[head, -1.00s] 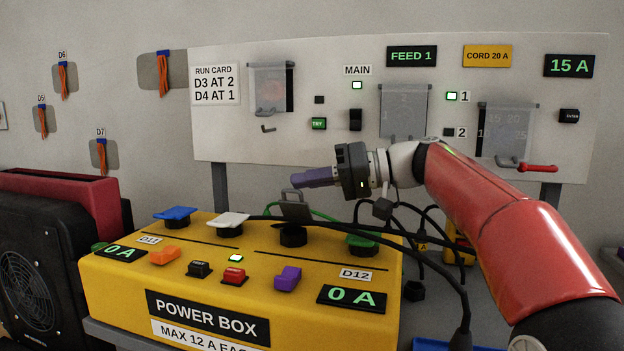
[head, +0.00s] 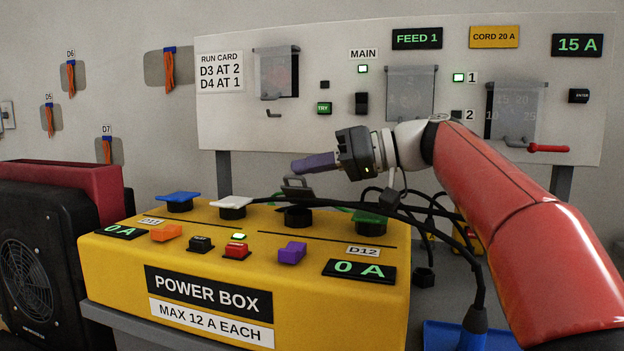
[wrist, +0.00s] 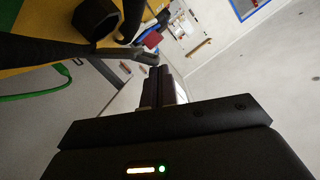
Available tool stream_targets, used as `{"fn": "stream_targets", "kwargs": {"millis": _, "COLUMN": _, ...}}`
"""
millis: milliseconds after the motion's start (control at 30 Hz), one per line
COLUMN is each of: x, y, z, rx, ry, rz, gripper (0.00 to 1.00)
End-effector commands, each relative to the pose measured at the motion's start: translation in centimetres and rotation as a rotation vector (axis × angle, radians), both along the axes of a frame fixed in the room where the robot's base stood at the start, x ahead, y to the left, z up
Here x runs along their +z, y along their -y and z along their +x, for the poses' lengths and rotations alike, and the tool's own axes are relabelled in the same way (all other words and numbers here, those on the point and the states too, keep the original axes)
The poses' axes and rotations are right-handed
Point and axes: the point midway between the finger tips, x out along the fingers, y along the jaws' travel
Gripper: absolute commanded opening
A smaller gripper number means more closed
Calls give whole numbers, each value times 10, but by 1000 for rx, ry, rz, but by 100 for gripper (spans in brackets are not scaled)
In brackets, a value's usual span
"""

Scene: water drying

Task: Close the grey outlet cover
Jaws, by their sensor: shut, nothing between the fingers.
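The grey outlet cover (head: 298,193) stands raised on its round black outlet (head: 298,217) at the back middle of the yellow power box (head: 95,250). It has a small loop handle at its top edge. My gripper (head: 296,166) is shut and empty, with its purple-grey fingers pointing left just above the handle in the head view. In the wrist view the shut fingers (wrist: 161,86) lie close to the cover's dark grey edge (wrist: 135,54). I cannot tell whether they touch it.
The blue cover (head: 179,197), white cover (head: 233,202) and green cover (head: 369,217) are on neighbouring outlets. Black cords (head: 440,222) run behind and right of the box. A white panel (head: 225,125) stands behind. A black fan unit (head: 28,270) is at left.

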Motion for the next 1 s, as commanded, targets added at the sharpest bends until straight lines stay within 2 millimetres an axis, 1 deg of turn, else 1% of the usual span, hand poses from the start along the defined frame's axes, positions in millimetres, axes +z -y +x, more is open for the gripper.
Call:
{"fn": "stream_targets", "kwargs": {"millis": 33, "x": -11, "y": -2, "z": -4, "rx": 1, "ry": 39, "rz": -14, "gripper": 0}}
{"fn": "stream_targets", "kwargs": {"millis": 200, "x": -17, "y": -5, "z": -13, "rx": 0, "ry": 153, "rz": -55, "gripper": 0}}
{"fn": "stream_targets", "kwargs": {"millis": 400, "x": -23, "y": -8, "z": -21, "rx": 2, "ry": 148, "rz": -54, "gripper": 0}}
{"fn": "stream_targets", "kwargs": {"millis": 700, "x": -27, "y": -10, "z": -27, "rx": 0, "ry": 256, "rz": -93, "gripper": 0}}
{"fn": "stream_targets", "kwargs": {"millis": 1000, "x": -26, "y": -10, "z": -28, "rx": 1, "ry": 274, "rz": -99, "gripper": 0}}
